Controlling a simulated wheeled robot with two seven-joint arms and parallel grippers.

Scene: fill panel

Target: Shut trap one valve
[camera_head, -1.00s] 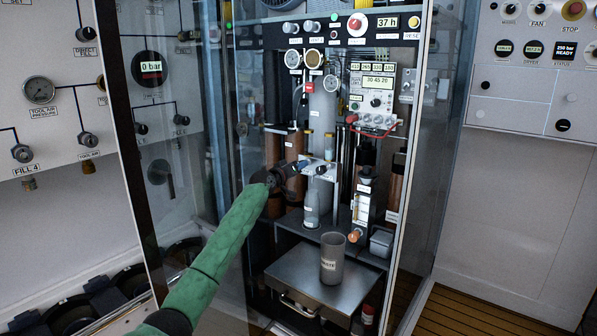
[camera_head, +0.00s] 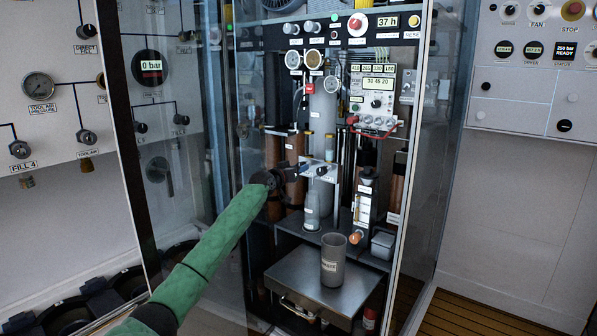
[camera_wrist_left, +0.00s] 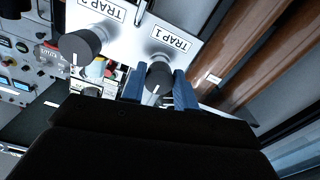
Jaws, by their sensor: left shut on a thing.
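The trap 1 valve is a dark round knob (camera_wrist_left: 158,78) with a white pointer line, on a white plate (camera_wrist_left: 120,42) beside its TRAP 1 label. My left gripper (camera_wrist_left: 158,92) has its blue fingers on either side of this knob and is shut on it. The knob's pointer line points towards the bottom of the wrist view. In the head view, my left gripper (camera_head: 303,169) is at the small valve plate (camera_head: 322,172) inside the cabinet and hides the knob. A second dark knob (camera_wrist_left: 82,46), by the TRAP 2 label, stands to the left. My right gripper is not in view.
A grey cup (camera_head: 333,262) stands on a metal box (camera_head: 300,283) below the valves. Brown cylinders (camera_wrist_left: 262,40) stand close by. A glass panel (camera_head: 180,200) stands left of the cabinet opening, beside my left arm. A clear bottle (camera_head: 312,210) hangs below the plate.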

